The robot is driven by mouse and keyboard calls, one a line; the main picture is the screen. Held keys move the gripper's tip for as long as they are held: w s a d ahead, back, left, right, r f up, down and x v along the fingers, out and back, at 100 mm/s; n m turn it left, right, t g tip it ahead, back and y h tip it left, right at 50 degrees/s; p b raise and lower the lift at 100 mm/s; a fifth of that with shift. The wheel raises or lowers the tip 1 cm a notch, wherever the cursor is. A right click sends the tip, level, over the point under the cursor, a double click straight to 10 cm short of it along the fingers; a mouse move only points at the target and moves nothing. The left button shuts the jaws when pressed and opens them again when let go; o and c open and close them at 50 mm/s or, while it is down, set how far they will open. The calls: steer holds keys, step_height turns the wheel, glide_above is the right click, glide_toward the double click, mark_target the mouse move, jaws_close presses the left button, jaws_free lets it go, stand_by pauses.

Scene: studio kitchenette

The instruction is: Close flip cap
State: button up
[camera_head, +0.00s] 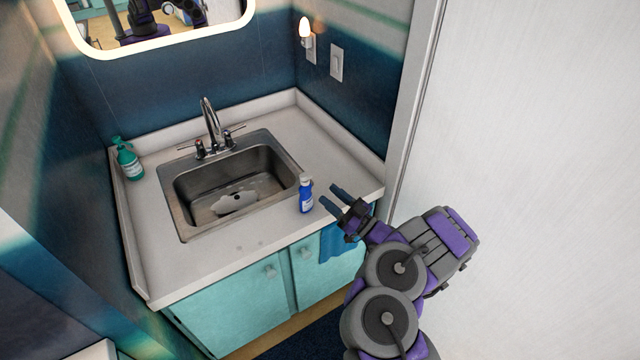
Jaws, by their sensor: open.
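A small blue bottle (306,198) with a light-coloured top stands upright on the white counter, just right of the sink's front right corner. The top is too small to tell whether its flip cap is open or shut. My gripper (332,197) is open and empty, just right of the blue bottle. Its two fingers point left toward the bottle, and a small gap shows between them and it. A green bottle (129,162) with a label stands at the counter's far left, against the wall.
The steel sink (180,209) with its faucet (210,125) takes up the middle of the white counter (150,262). Teal cabinets (235,310) are below, with a blue towel (340,240) hanging at the right. A white wall (540,120) stands close on the right. The front left counter is clear.

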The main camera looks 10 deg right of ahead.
steer(key=p+v, duration=0.1)
steer(key=v, duration=0.9)
steer(key=shift+s+d+p, duration=0.2)
steer(key=shift+d+p, duration=0.05)
steer(key=shift+p, duration=0.15)
steer(key=shift+f, duration=0.1)
steer(key=shift+c, duration=0.4)
